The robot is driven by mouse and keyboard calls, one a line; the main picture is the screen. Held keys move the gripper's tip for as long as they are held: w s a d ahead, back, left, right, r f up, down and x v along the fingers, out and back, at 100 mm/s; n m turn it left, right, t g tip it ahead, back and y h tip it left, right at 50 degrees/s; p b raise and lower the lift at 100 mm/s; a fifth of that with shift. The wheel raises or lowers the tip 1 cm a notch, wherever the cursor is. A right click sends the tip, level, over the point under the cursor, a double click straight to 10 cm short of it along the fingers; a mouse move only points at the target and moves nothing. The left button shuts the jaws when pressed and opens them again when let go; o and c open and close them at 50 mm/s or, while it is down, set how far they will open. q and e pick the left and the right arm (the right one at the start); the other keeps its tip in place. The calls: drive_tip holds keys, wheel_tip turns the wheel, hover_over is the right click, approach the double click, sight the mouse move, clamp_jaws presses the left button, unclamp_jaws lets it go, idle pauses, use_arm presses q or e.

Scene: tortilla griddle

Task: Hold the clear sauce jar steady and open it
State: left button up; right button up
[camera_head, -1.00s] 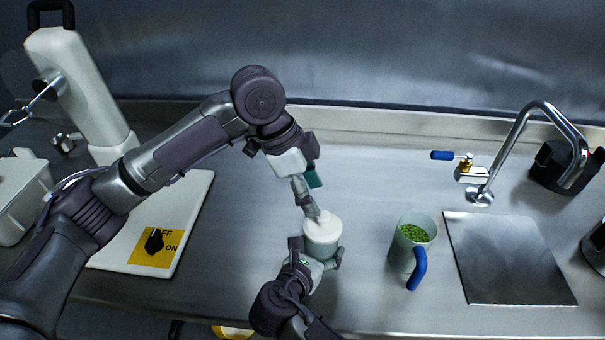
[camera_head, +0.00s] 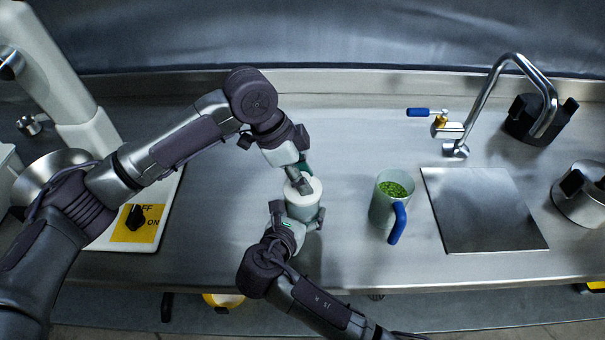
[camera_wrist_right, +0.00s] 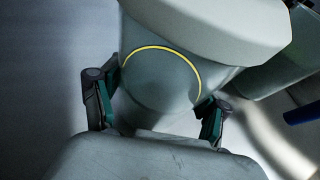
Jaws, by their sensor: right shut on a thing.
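The sauce jar (camera_head: 303,211) stands upright on the steel counter in the middle of the head view, with a white lid (camera_head: 315,187) on top. Its pale body (camera_wrist_right: 155,85) and overhanging lid (camera_wrist_right: 215,28) fill the upper middle of the right wrist view. My right gripper (camera_wrist_right: 158,108) is shut around the jar's body, one finger on each side. My left gripper (camera_head: 300,186) reaches down from above, its fingertips at the lid. Whether its fingers are open or shut is unclear from this angle.
A mug of green bits (camera_head: 381,212) with a blue handle stands right of the jar. Beyond it are a flat metal plate (camera_head: 485,210), a tap (camera_head: 493,85) and a metal pot (camera_head: 582,200). The counter between jar and back wall is clear.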

use_arm(q)
clamp_jaws()
idle(0.3)
drive_tip(key=o, duration=0.6)
unclamp_jaws()
drive_tip(key=shift+o, duration=0.2)
drive_tip(key=o, duration=0.5)
drive_tip(key=shift+o, duration=0.2)
drive_tip(key=shift+r, duration=0.1)
